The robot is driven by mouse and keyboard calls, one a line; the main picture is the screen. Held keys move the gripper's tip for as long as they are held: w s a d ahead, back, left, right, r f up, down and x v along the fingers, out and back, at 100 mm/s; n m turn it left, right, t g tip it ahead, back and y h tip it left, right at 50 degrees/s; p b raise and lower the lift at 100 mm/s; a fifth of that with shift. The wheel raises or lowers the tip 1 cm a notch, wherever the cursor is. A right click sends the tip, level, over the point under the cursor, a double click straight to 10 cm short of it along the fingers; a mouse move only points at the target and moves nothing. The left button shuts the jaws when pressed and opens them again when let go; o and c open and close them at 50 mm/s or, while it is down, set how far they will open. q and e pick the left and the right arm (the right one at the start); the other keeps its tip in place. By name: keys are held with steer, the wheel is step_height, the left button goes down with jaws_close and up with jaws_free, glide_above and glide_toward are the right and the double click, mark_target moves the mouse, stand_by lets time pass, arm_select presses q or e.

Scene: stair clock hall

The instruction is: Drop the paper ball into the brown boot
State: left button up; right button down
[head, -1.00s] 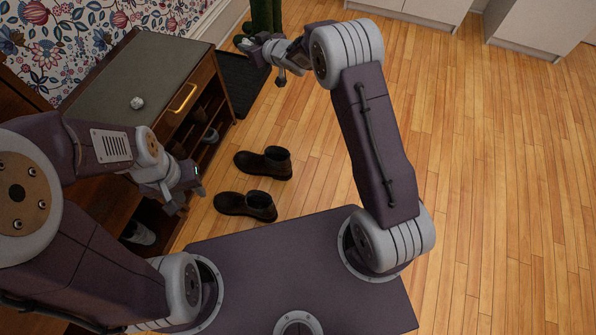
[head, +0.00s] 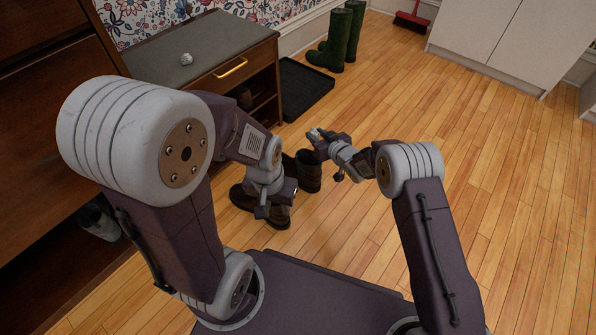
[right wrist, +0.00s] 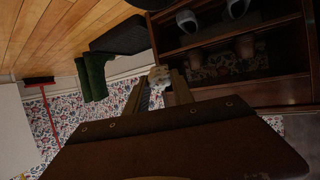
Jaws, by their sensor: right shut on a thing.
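My right gripper (head: 317,136) is shut on a small pale crumpled thing, which looks like the paper ball (right wrist: 160,76) between the fingers in the right wrist view. It is held up in the air by the far brown boot (head: 309,172); I cannot tell whether it is over the opening. A second brown boot (head: 279,216) stands nearer on the floor, partly hidden by my left arm. My left gripper (head: 265,208) hangs in front of the boots, and its jaw opening is unclear.
Another pale crumpled lump (head: 187,59) lies on the dark-topped cabinet (head: 150,75). A black tray (head: 305,90) and green boots (head: 341,38) stand beyond. A red broom (head: 412,20) leans near white cupboards (head: 490,40). The wooden floor on the right is clear.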

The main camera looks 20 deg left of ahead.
step_height(320, 180, down, 6)
steer(key=b, duration=0.4)
steer(key=shift+r+b, duration=0.1)
steer(key=shift+b, duration=0.3)
steer(key=c, duration=1)
jaws_free()
steer(key=p+v, duration=0.1)
steer(key=v, duration=0.8)
steer(key=shift+p, duration=0.35)
